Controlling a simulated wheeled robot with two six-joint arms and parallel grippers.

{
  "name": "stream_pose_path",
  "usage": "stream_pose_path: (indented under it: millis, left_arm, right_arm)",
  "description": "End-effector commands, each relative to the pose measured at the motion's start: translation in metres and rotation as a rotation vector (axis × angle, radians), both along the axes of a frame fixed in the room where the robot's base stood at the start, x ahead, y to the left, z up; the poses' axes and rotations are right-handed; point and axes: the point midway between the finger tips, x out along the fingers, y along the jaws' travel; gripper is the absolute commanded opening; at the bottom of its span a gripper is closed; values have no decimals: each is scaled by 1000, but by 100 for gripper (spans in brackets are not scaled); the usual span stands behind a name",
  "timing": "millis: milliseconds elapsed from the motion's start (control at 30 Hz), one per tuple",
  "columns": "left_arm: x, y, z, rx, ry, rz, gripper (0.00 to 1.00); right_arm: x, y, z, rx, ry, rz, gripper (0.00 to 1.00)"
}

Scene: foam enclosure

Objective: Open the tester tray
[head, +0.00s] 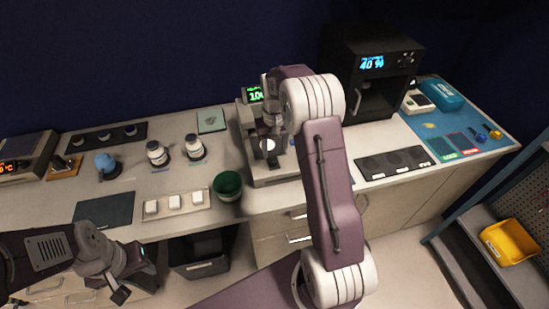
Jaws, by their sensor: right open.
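A grey bench device with a green-lit display (255,95), which looks like the tester, stands at the middle of the counter. Its pale base (272,181) extends toward the front edge. My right gripper (268,150) is open, pointing down over the front of this device. My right arm and gripper hide much of the device, so I cannot tell how its tray stands or whether the fingers touch it. My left gripper (121,287) hangs low in front of the counter at the left, away from the device. Its jaw state is unclear.
A green cup (228,185) stands close left of the device. White bottles (157,153) and a strip with white blocks (174,204) are further left. A dark mat (394,162) lies right of my arm.

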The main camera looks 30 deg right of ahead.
Motion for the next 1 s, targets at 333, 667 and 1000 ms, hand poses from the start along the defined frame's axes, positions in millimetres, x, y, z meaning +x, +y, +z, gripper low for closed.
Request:
stream_pose_path:
  millis: [333,667,1000]
  left_arm:
    - [0,0,-5,0,0,0,36]
    - [0,0,-5,0,0,0,36]
    - [0,0,-8,0,0,0,36]
  right_arm:
    - [-1,0,45,0,-1,0,47]
    - [-1,0,45,0,0,0,47]
    - [-23,51,80,-5,-39,108,47]
